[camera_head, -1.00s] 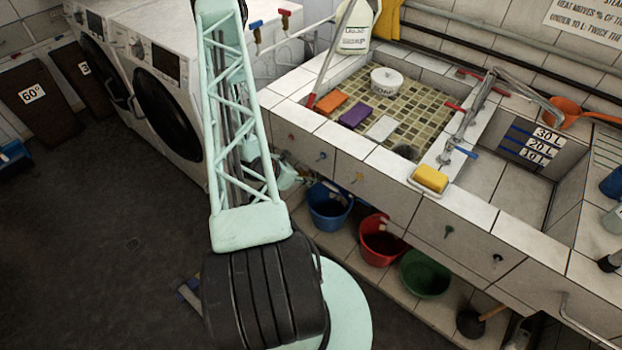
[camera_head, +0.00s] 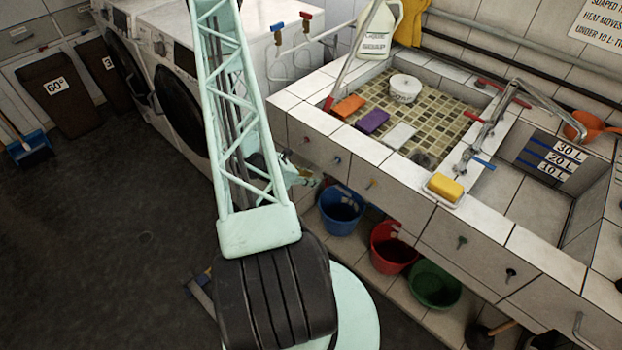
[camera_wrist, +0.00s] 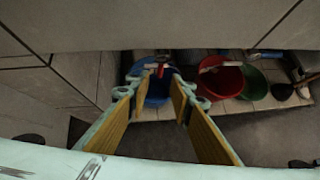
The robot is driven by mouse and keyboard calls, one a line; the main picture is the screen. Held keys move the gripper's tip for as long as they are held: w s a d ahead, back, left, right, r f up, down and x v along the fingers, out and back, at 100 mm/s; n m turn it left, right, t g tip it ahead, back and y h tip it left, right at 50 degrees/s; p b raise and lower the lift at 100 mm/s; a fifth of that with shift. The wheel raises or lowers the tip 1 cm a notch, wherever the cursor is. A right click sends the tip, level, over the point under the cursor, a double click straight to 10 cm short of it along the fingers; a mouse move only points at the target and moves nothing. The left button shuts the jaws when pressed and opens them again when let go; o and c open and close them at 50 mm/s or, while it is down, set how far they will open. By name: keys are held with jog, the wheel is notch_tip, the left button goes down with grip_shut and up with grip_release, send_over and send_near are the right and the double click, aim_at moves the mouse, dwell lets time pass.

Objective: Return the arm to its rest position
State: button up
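My arm (camera_head: 245,130) is a pale green lattice link that runs up the middle of the head view, above my black ribbed joint (camera_head: 277,290). My gripper shows only in part behind this link, low beside the front of the sink counter. In the wrist view my gripper (camera_wrist: 157,88) is open, with a clear gap between its two gold-padded fingers. I see nothing held between them. The fingertips overlap the blue bucket in that view; I cannot tell the distance to it.
Blue (camera_head: 342,208), red (camera_head: 393,248) and green (camera_head: 434,283) buckets stand under the tiled sink counter (camera_head: 345,145). A yellow sponge (camera_head: 445,187) lies on the counter. White washing machines (camera_head: 180,75) stand behind my arm. The dark floor (camera_head: 110,210) at left is mostly open.

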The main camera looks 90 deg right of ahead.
jog(key=shift+r, duration=0.1)
dwell(0.6)
